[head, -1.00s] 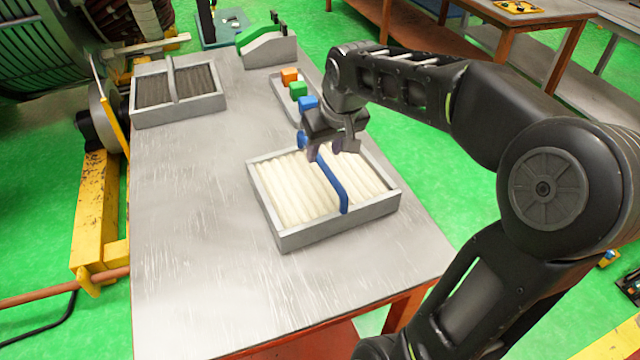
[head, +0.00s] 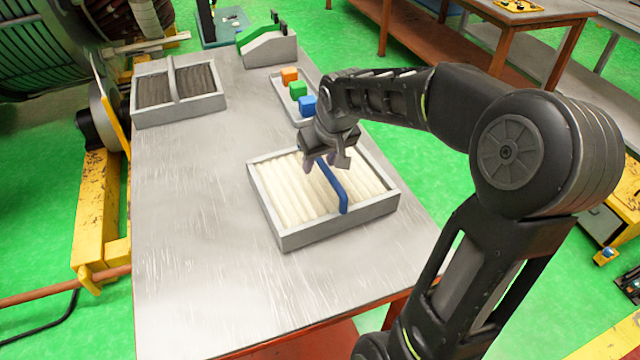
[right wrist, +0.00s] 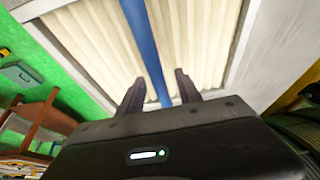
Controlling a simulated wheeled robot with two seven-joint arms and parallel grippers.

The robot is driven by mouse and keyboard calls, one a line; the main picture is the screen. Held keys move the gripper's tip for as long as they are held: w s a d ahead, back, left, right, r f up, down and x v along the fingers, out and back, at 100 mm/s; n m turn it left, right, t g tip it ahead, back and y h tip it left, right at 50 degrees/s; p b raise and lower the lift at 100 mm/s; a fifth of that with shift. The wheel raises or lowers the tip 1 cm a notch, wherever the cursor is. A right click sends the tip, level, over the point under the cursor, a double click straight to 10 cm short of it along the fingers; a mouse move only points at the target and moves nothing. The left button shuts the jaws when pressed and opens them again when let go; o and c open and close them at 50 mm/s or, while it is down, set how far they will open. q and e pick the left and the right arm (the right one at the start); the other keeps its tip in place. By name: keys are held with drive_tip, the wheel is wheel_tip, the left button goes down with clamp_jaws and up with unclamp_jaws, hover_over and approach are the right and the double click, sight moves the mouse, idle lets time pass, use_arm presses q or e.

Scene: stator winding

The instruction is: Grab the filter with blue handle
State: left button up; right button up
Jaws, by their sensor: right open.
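The filter with the blue handle (head: 336,186) is a grey frame with cream pleats, lying on the table. Its blue handle arches across the middle. My right gripper (head: 323,165) is at the far part of the handle in the head view. In the right wrist view the open fingers (right wrist: 158,92) stand one on each side of the blue handle (right wrist: 147,45), with gaps between. The far end of the handle is hidden by the gripper in the head view. My left gripper is not in view.
A second filter (head: 136,118) with dark pleats and a grey handle stands at the table's far left. A tray with orange, green and blue cubes (head: 307,104) lies behind the gripper. The table's front left (head: 200,260) is clear.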

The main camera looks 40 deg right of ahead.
clamp_jaws()
idle(0.4)
idle(0.9)
drive_tip(key=shift+r, duration=0.1)
